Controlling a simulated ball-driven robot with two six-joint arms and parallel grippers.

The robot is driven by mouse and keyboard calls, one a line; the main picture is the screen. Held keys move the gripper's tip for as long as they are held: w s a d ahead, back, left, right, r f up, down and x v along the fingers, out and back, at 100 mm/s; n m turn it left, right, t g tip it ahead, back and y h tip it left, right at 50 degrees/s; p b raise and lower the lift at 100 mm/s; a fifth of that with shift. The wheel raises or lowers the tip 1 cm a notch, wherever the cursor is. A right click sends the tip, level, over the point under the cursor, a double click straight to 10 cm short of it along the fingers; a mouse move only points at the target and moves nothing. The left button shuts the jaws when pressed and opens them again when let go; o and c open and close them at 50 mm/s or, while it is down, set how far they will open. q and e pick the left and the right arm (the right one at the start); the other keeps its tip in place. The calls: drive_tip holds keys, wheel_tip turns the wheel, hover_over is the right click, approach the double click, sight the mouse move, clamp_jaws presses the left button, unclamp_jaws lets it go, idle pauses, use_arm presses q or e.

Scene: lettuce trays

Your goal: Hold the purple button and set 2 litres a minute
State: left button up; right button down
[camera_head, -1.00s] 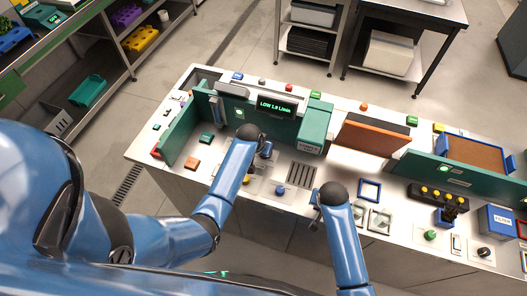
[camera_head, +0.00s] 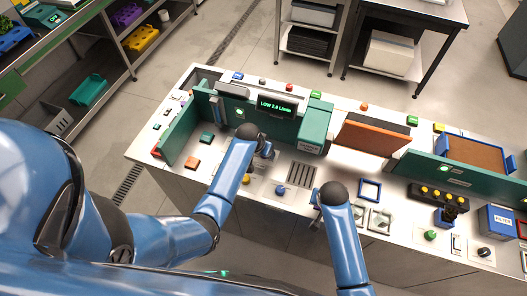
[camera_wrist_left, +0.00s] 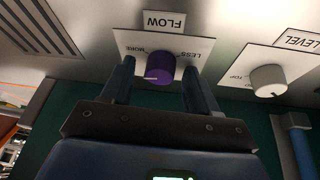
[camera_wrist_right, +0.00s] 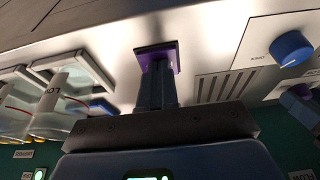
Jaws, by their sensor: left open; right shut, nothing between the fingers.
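The purple button (camera_wrist_right: 172,50) shows in the right wrist view, a square pad around the tips of my right gripper (camera_wrist_right: 158,72). My right gripper is shut with nothing between its fingers, its tips against or just over the button. My left gripper (camera_wrist_left: 157,72) is open, one finger on each side of the purple flow knob (camera_wrist_left: 160,74). The knob's plate reads MORE and LESS, and its white pointer line faces the MORE side. In the head view both gripper tips are largely hidden by my arms. The display (camera_head: 277,105) seems to read LOW 2.0 L/min in green; the digits are small.
A white level knob (camera_wrist_left: 268,80) sits beside the flow knob. A blue knob (camera_wrist_right: 291,48) and a slotted drain (camera_head: 301,174) lie near the right gripper. Clear jars (camera_wrist_right: 52,115) stand left in that view. Green panels (camera_head: 310,128) rise behind the work area.

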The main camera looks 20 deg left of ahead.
use_arm(q)
drive_tip(key=shift+r, duration=0.1)
use_arm(e)
drive_tip(key=shift+s+f, duration=0.1)
drive_tip(key=shift+f, duration=0.05)
use_arm(q)
drive_tip(key=v, duration=1.2)
idle(1.1)
use_arm(e)
wheel_tip(320, 180, up, 5)
drive_tip(key=p, duration=0.5)
use_arm(q)
wheel_tip(320, 180, up, 5)
drive_tip(key=shift+f, duration=0.1)
